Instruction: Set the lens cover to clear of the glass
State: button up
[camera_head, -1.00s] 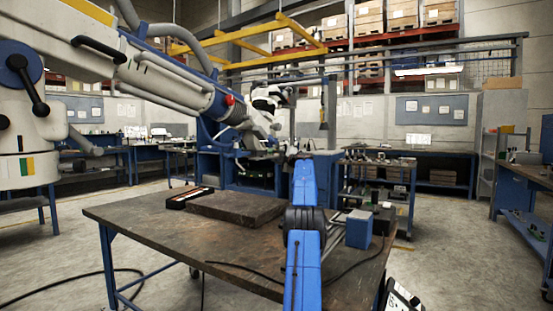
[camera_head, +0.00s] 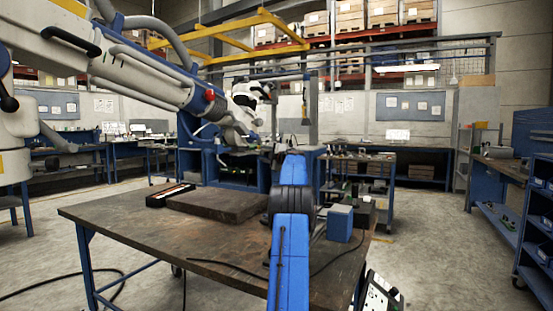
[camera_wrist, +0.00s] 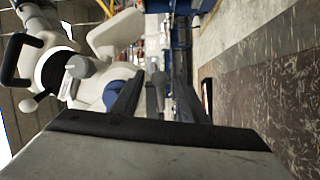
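The white and blue microscope arm (camera_head: 150,75) reaches in from the left in the head view. Its head (camera_head: 247,97) hangs beyond the table's far edge. I cannot make out the lens cover or the glass, so I cannot tell the cover's position. My blue arm stretches forward over the table and hides my gripper in the head view. In the wrist view my gripper (camera_wrist: 157,88) has its two dark fingers apart, with nothing seen held between them. White microscope-like parts with a dark handle (camera_wrist: 18,62) show there beyond the fingers, at left.
A brown worktable (camera_head: 140,220) lies ahead, carrying a dark slab (camera_head: 217,204), a flat black case (camera_head: 170,195) and a blue box (camera_head: 340,223). Blue workbenches stand behind. Shelving (camera_head: 540,225) is at right. Bare floor shows right of the table; a cable lies at left.

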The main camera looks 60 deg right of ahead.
jog(key=v, duration=1.1)
jog(key=shift+s+f, duration=0.1)
